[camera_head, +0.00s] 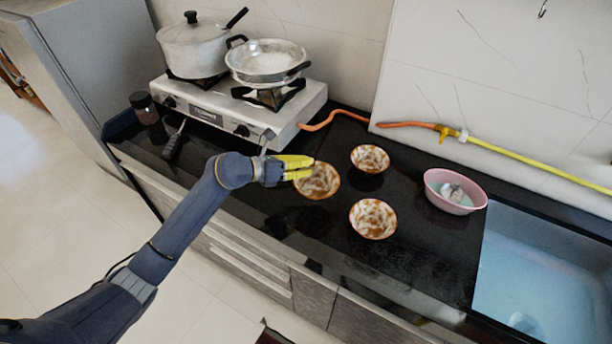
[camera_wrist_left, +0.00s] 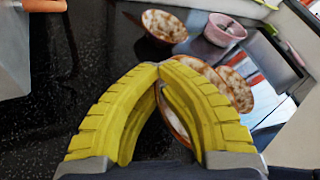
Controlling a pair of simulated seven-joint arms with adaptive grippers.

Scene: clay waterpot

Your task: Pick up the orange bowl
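Three similar bowls with orange-brown and white patterning show in the head view. The left orange bowl (camera_head: 319,185) is at the fingers of my left gripper (camera_head: 312,168). In the left wrist view, the yellow fingertips of the left gripper (camera_wrist_left: 160,66) meet at this bowl's edge, and its rim (camera_wrist_left: 176,122) shows in the gap between the fingers. The gripper looks shut on the rim; the right finger hides part of the bowl. I cannot tell whether the bowl touches the counter. The other bowls are a back bowl (camera_head: 370,158) and a front bowl (camera_head: 373,219). My right gripper is not in view.
A pink basin (camera_head: 455,191) stands to the right, beside the sink (camera_head: 535,275). A gas stove (camera_head: 240,115) with a pot (camera_head: 192,48) and a pan (camera_head: 267,60) is at the back left. An orange-yellow hose (camera_head: 408,125) runs along the wall. The counter front is mostly clear.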

